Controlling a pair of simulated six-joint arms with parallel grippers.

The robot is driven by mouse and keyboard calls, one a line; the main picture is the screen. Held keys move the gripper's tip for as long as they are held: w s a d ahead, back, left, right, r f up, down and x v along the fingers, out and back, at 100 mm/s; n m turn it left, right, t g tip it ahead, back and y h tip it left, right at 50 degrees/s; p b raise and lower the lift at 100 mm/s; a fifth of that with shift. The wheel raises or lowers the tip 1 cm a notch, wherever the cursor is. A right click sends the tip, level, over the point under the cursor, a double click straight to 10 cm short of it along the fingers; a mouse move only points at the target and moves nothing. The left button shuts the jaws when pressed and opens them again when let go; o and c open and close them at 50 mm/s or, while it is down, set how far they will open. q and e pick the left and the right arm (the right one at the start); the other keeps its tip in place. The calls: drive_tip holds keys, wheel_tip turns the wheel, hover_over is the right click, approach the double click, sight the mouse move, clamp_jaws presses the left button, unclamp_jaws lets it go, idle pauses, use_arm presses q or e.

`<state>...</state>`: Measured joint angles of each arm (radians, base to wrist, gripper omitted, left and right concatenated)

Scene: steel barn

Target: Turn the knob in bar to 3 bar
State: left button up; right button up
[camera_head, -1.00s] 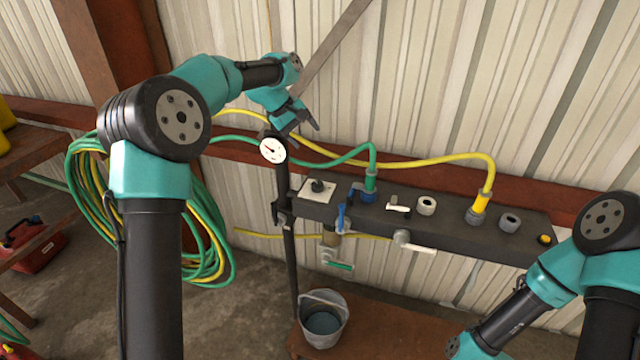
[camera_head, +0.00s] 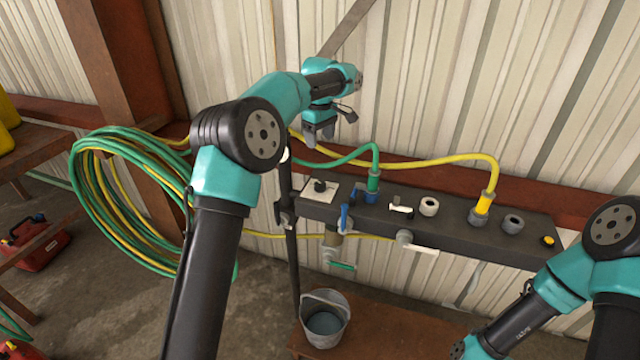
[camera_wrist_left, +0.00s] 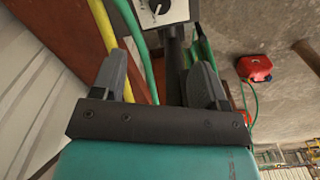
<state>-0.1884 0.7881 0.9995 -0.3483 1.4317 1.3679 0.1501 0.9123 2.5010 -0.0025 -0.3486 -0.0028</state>
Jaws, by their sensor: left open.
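The black knob (camera_head: 319,185) sits on a white square dial plate (camera_head: 329,205) at the left end of the dark manifold bar. In the left wrist view the knob (camera_wrist_left: 158,6) shows at the top edge, beyond the fingers; its scale is too small to read. My left gripper (camera_head: 319,139) is open and empty, above the knob and apart from it. In the wrist view the open fingers (camera_wrist_left: 160,75) point towards the plate. The round white gauge (camera_head: 285,155) is mostly hidden behind my left arm. My right gripper's fingers are out of view.
A green hose (camera_head: 345,160) and a yellow hose (camera_head: 430,162) arch behind and right of the knob. A blue lever (camera_head: 344,217) and white-handled valves (camera_head: 422,249) are on the bar. A bucket (camera_head: 325,315) stands below. Coiled hoses (camera_head: 90,200) hang at left.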

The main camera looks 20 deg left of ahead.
sight(320, 183)
use_arm(q)
wheel_tip(320, 183, down, 17)
drive_tip(key=shift+f, duration=0.1)
idle(0.6)
drive_tip(key=shift+c, duration=0.5)
drive_tip(key=c, duration=0.8)
